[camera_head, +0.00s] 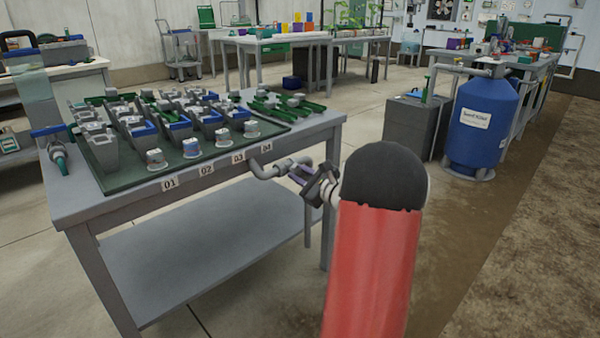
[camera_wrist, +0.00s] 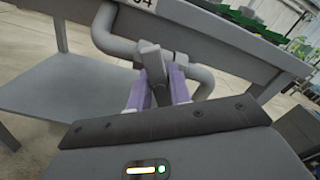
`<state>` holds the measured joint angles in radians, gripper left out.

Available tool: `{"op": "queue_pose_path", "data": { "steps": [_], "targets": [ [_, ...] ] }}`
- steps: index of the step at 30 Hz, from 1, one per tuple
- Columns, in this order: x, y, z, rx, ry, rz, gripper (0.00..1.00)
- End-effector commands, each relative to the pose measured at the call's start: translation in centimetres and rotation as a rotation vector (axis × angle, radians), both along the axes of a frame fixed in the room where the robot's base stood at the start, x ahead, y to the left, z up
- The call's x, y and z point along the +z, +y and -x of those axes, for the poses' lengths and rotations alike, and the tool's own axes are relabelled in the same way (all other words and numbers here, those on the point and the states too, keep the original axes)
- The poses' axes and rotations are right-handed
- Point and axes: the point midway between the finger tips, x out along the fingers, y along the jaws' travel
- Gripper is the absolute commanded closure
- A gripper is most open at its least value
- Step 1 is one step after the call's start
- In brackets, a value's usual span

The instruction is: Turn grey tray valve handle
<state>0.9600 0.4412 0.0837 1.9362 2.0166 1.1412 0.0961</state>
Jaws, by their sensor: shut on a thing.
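The grey tray valve sits on a grey pipe (camera_head: 268,169) that comes out of the table's front edge near the label 04. In the wrist view its grey handle (camera_wrist: 152,62) stands between the two purple finger pads of my gripper (camera_wrist: 155,88). The pads are closed on the handle from both sides. The grey pipe (camera_wrist: 112,42) bends around behind the handle in that view. In the head view my gripper (camera_head: 305,176) is at the pipe, and the handle is mostly hidden by the gripper.
The grey table (camera_head: 210,265) carries a green tray (camera_head: 215,153) with several grey pots and has a lower shelf. A grey box (camera_head: 412,128) and a blue tank (camera_head: 480,125) stand behind to the right. The floor right of my arm is clear.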

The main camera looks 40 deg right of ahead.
Motion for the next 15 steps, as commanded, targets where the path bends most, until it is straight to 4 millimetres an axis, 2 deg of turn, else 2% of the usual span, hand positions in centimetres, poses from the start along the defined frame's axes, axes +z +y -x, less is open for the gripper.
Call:
{"op": "queue_pose_path", "data": {
  "steps": [15],
  "targets": [
    [0.08,0.02,0.04,0.001,0.035,-0.412,1.0]
  ]
}}
